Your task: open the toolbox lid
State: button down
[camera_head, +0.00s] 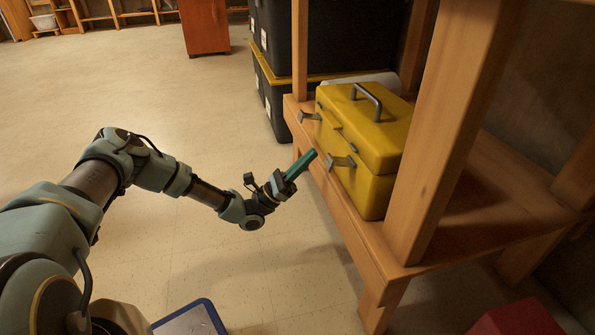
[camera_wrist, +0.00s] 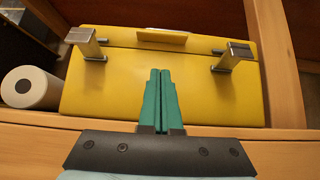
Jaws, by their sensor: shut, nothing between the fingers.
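A yellow toolbox (camera_head: 364,185) stands on the wooden shelf, its lid (camera_head: 370,128) closed down on the body. A dark handle (camera_head: 368,101) stands up on the lid. Two metal latches stick out from its front, one at the left (camera_head: 310,116) and one at the right (camera_head: 341,161); in the wrist view they show as a left latch (camera_wrist: 87,43) and a right latch (camera_wrist: 233,56). My gripper (camera_head: 314,154) has green fingers, shut and empty, in front of the toolbox. In the wrist view the fingers (camera_wrist: 160,73) point at the yellow front between the latches. Contact cannot be told.
Wooden posts frame the shelf, a thick one (camera_head: 455,130) right of the toolbox and a thinner one (camera_head: 300,50) behind left. A white roll (camera_wrist: 30,87) lies left of the toolbox. Dark bins (camera_head: 275,90) stand beyond. Open floor (camera_head: 170,70) lies left.

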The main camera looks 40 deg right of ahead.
jog(key=x, duration=0.3)
jog(key=shift+s+d+r+b, duration=0.15)
jog(key=shift+d+r+b, duration=0.1)
jog(key=shift+b, duration=0.15)
notch_tip(320, 180, up, 4)
jog(key=shift+r+b, duration=0.1)
jog(key=shift+b, duration=0.4)
